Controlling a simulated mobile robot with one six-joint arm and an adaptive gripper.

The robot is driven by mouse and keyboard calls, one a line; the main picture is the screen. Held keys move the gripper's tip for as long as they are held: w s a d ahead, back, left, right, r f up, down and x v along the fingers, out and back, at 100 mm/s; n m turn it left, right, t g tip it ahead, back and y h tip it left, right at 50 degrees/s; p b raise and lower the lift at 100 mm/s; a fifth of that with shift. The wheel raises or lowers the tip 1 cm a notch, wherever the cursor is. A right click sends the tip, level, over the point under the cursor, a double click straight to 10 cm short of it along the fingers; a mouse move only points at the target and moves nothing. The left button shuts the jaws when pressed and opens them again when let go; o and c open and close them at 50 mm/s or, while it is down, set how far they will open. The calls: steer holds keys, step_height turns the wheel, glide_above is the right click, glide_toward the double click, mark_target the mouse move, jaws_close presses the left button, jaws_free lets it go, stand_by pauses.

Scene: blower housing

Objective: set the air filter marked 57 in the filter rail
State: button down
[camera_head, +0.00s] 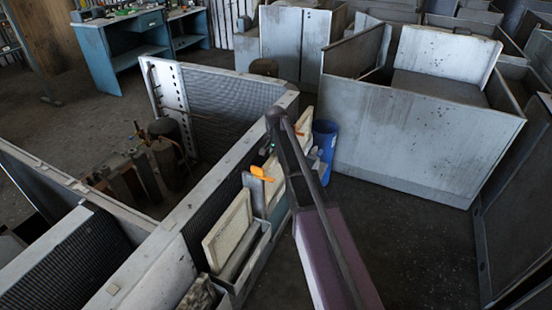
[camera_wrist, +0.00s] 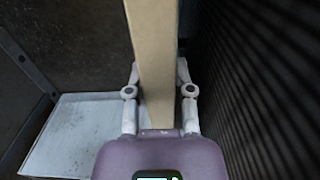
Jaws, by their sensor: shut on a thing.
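In the wrist view, my gripper (camera_wrist: 160,92) is shut on the narrow edge of a tall beige panel (camera_wrist: 154,45), which looks like an air filter. One finger lies on each side of it. No number can be read on it. In the head view, my gripper cannot be made out behind my purple arm. A cream filter panel (camera_head: 228,232) stands tilted in a grey rack along the mesh-sided divider. Another cream panel (camera_head: 303,128) shows farther back, partly behind my arm. I cannot tell which panel is held. The filter rail cannot be clearly picked out.
In the wrist view, a dark ribbed wall (camera_wrist: 255,80) stands close to the right of the panel, and a pale flat plate (camera_wrist: 75,130) lies low left.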

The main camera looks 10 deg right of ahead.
steer(key=shift+f, duration=0.15)
stand_by(0.4)
steer(key=shift+c, duration=2)
jaws_free()
steer(key=shift+o, duration=0.2)
steer(key=o, duration=0.4)
steer(key=shift+c, duration=0.2)
steer(key=shift+r, duration=0.2)
steer(key=shift+r+p, duration=4.1)
